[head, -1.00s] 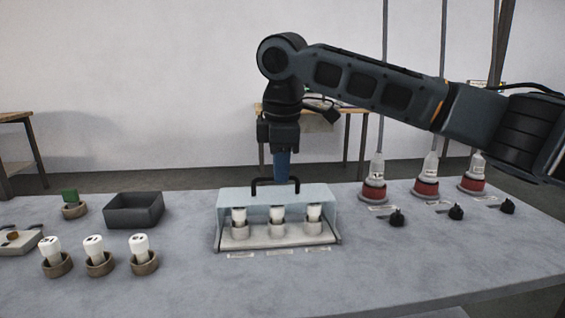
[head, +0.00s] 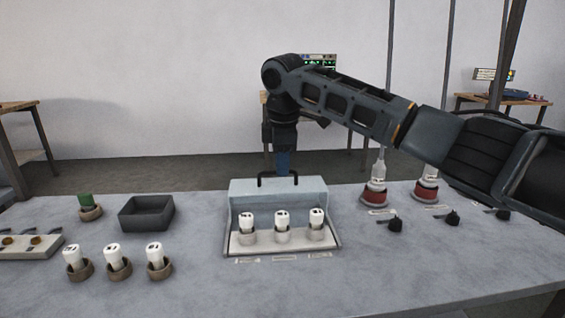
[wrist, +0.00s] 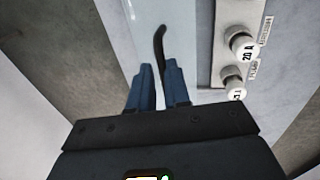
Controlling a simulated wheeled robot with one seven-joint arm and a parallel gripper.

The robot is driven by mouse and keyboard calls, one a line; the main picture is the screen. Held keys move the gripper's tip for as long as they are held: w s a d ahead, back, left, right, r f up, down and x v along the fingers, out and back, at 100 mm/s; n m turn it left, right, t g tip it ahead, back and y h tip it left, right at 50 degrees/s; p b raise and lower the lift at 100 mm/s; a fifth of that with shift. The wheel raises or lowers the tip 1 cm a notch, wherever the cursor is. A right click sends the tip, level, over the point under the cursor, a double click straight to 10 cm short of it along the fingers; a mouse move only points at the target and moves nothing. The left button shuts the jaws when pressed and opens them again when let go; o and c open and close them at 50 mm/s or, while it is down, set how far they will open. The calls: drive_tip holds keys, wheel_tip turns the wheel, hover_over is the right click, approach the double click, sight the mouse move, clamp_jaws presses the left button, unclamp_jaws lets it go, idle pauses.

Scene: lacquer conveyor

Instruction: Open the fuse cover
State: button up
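The fuse cover (head: 300,193) is a pale blue panel standing raised along the back of the fuse box (head: 232,240), with several white fuses (head: 282,220) uncovered in front of it. Its black handle (head: 278,173) is on the upper edge. My gripper (head: 283,168) points down just behind the handle, and its tips are partly hidden by the cover. In the wrist view, the blue fingers (wrist: 160,82) are a little apart with a visible gap. The handle (wrist: 160,42) runs close to the right fingertip; whether it touches is unclear.
A dark open bin (head: 147,213) and several socketed white fuses (head: 117,258) are to the left. Red-based bottle-like parts (head: 375,193) and black knobs (head: 395,225) are to the right, under my arm. The table's front (head: 210,290) is clear.

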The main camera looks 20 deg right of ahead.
sight(283, 189)
drive_tip(key=o, duration=0.4)
drive_tip(key=shift+v, duration=3.9)
